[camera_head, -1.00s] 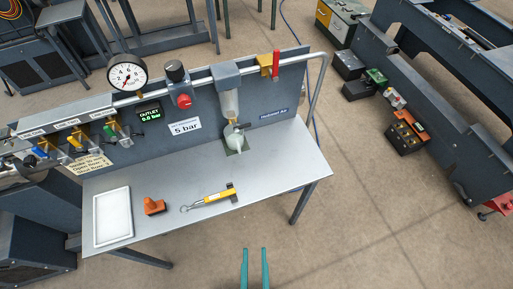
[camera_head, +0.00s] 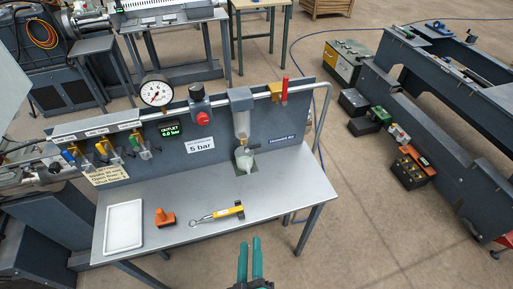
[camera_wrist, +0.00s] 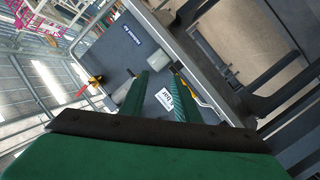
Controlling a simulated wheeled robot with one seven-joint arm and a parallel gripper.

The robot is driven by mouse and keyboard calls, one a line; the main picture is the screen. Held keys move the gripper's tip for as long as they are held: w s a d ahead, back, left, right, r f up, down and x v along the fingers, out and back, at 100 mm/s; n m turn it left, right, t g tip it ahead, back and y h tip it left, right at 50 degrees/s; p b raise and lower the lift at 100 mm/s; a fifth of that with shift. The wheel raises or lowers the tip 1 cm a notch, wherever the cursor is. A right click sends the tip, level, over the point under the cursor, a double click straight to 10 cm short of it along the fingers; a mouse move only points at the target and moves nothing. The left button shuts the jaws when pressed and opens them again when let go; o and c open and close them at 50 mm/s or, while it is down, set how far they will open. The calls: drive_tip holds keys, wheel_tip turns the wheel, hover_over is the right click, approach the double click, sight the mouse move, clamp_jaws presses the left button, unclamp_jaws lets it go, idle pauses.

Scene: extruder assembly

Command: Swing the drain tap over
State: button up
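The drain tap (camera_head: 241,143) is a small brass-coloured fitting under the clear filter bowl (camera_head: 240,124) on the panel. Its lever is too small to read. A whitish bottle (camera_head: 245,161) stands right below it on the bench. My gripper (camera_head: 250,240) is in front of the bench's front edge, well short of the tap. In the wrist view my gripper (camera_wrist: 161,70) has its two teal fingers apart with nothing between them. The tap cannot be made out in the wrist view.
The bench (camera_head: 180,200) carries a white tray (camera_head: 124,226), an orange-brown part (camera_head: 164,217) and a yellow-handled tool (camera_head: 222,212). Above are a gauge (camera_head: 157,92), a red knob (camera_head: 203,117) and a red-handled valve (camera_head: 285,90). The bench top right of the bottle is clear.

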sight(256, 147)
drive_tip(key=w+r+n, duration=0.1)
drive_tip(key=w, duration=0.3)
drive_tip(key=w+r+n, duration=0.1)
drive_tip(key=w+n, duration=0.1)
drive_tip(key=w, duration=0.2)
drive_tip(key=w+r+n+t, duration=0.1)
drive_tip(key=w+r+n, duration=0.1)
drive_tip(key=w, duration=0.2)
drive_tip(key=shift+r+h, duration=0.1)
drive_tip(key=shift+h, duration=0.2)
drive_tip(key=w+r+n, duration=0.1)
drive_tip(key=w+r, duration=0.1)
drive_tip(key=w, duration=0.4)
drive_tip(key=w+d+r+n, duration=0.1)
drive_tip(key=w+r, duration=0.1)
drive_tip(key=w, duration=0.4)
drive_tip(key=w+r+n+h, duration=0.1)
drive_tip(key=w, duration=0.4)
drive_tip(key=shift+w+d+r+n+t, duration=0.2)
drive_tip(key=shift+w+r+n+t, duration=0.1)
drive_tip(key=shift+w+r+n, duration=0.1)
drive_tip(key=shift+w+a, duration=0.2)
drive_tip(key=shift+w, duration=0.5)
drive_tip(key=shift+d, duration=0.1)
clamp_jaws()
drive_tip(key=shift+w, duration=0.1)
